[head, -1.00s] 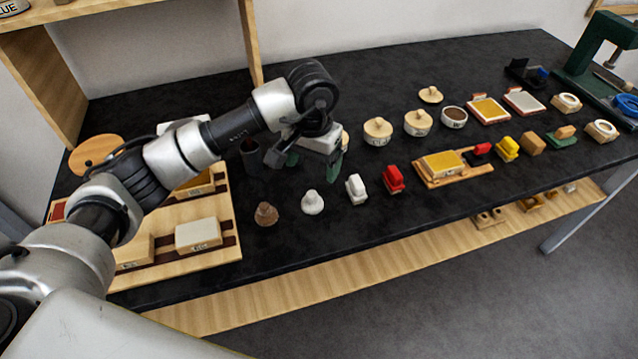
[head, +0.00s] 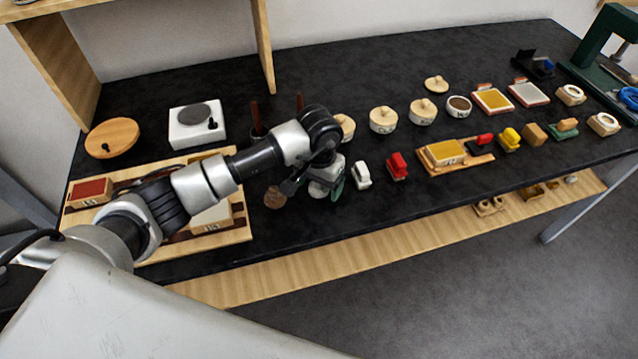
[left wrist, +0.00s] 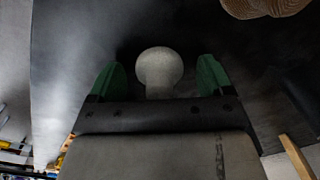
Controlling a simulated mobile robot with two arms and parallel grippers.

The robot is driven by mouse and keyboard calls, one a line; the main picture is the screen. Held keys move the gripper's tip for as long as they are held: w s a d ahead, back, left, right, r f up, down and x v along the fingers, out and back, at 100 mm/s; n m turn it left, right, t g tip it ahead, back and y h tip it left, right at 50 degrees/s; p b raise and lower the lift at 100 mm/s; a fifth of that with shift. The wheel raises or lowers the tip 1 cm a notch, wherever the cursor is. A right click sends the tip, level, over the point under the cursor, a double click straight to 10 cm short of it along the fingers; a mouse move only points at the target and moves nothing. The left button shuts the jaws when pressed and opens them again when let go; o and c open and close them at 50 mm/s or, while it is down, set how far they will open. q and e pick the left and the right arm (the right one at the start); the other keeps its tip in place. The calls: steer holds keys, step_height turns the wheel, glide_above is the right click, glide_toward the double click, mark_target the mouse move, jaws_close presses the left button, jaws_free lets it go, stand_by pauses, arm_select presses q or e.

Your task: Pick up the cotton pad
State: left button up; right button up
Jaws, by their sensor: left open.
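The cotton pad, a pale rounded dabber with a knob (left wrist: 158,68), shows between the green fingertips in the left wrist view. In the head view the same pad (head: 318,190) is mostly hidden under my left gripper (head: 322,187). My left gripper (left wrist: 158,80) is open, with one finger on each side of the pale knob and a gap on both sides. The gripper points down over the front part of the black table. My right gripper is not in view.
A brown dabber (head: 274,198) stands close left of the gripper; a white stamp (head: 361,175) and a red stamp (head: 397,166) stand close right. A wooden tray (head: 240,232) with blocks lies at left. Lidded pots (head: 383,120) stand behind. The table front (head: 330,218) is clear.

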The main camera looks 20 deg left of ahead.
arm_select(q)
steer(key=shift+c, duration=1.4)
steer(key=c, duration=0.7)
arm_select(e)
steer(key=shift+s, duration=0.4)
arm_select(q)
steer(key=shift+r, duration=0.1)
steer(key=shift+r, duration=0.45)
step_height(320, 180, up, 3)
steer(key=shift+f+b, duration=0.2)
steer(key=shift+b, duration=0.55)
steer(key=d+r+b, duration=0.1)
steer(key=d+r, duration=0.1)
steer(key=d, duration=0.2)
steer(key=d+r+b, duration=0.1)
steer(key=d+r, duration=0.2)
steer(key=d, duration=0.1)
steer(key=d+r+b, duration=0.1)
steer(key=d+r, duration=0.1)
steer(key=d, duration=0.1)
steer(key=shift+w+d+r, duration=0.2)
steer(key=shift+w+d, duration=0.2)
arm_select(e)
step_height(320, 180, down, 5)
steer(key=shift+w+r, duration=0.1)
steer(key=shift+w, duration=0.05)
